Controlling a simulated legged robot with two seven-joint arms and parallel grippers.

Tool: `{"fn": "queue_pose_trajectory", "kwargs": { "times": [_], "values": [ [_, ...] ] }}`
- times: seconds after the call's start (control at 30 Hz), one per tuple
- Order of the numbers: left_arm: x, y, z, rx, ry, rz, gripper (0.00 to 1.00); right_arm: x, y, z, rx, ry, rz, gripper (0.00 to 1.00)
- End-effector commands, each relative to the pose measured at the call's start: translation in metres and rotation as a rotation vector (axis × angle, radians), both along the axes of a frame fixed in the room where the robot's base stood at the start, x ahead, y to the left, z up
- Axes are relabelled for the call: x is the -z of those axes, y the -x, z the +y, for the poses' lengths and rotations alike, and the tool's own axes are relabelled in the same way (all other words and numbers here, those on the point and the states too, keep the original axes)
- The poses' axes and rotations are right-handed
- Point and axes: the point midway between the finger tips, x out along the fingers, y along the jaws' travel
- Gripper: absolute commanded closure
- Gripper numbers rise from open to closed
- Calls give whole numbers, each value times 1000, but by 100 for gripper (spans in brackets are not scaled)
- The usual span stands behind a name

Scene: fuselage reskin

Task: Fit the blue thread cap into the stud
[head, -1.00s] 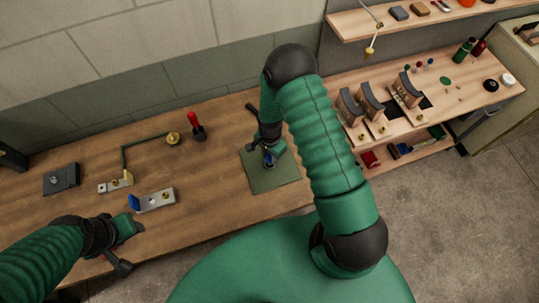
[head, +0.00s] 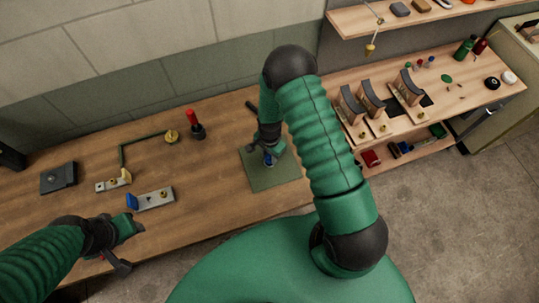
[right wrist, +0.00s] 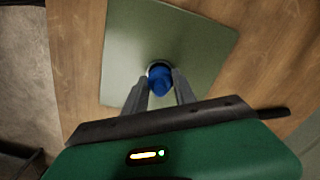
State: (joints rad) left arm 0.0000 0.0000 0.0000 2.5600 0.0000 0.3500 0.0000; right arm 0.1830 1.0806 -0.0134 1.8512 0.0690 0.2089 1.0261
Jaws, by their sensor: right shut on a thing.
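The blue thread cap (right wrist: 159,82) sits between the fingertips of my right gripper (right wrist: 159,90), which is shut on it over the green mat. In the head view, a bit of blue (head: 268,160) shows below the right gripper (head: 270,150). In the right wrist view, a pale round rim (right wrist: 158,66) shows just behind the cap. It may be the stud, but the cap hides most of it, and I cannot tell whether the cap is inside it or only above it. My left gripper (head: 130,240) is over the table's front left, away from the mat; its opening is unclear.
The green mat (head: 285,178) lies on the wooden table. To its left are a metal bracket with a blue part (head: 155,199), a smaller bracket (head: 112,185), a dark block (head: 59,177) and a red-handled tool (head: 194,124). Curved wooden stands (head: 372,105) are on the right bench.

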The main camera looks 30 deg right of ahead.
Motion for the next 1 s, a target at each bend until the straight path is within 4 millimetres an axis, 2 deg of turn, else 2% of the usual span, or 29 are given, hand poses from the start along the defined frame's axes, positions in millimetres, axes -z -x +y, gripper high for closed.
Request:
{"fn": "queue_pose_trajectory", "kwargs": {
  "times": [0.07,0.1,0.27,0.63,1.0],
  "values": [
    [2,0,0,0,0,0,57,3,0,0,0,0,0,100],
    [2,0,0,0,0,0,57,2,0,0,0,0,0,65],
    [1,0,0,0,0,0,57,2,0,0,0,0,0,44],
    [-2,0,0,0,0,0,57,-2,0,0,0,0,0,42],
    [-29,0,0,0,0,0,57,-38,0,0,0,1,0,42]
  ]
}}
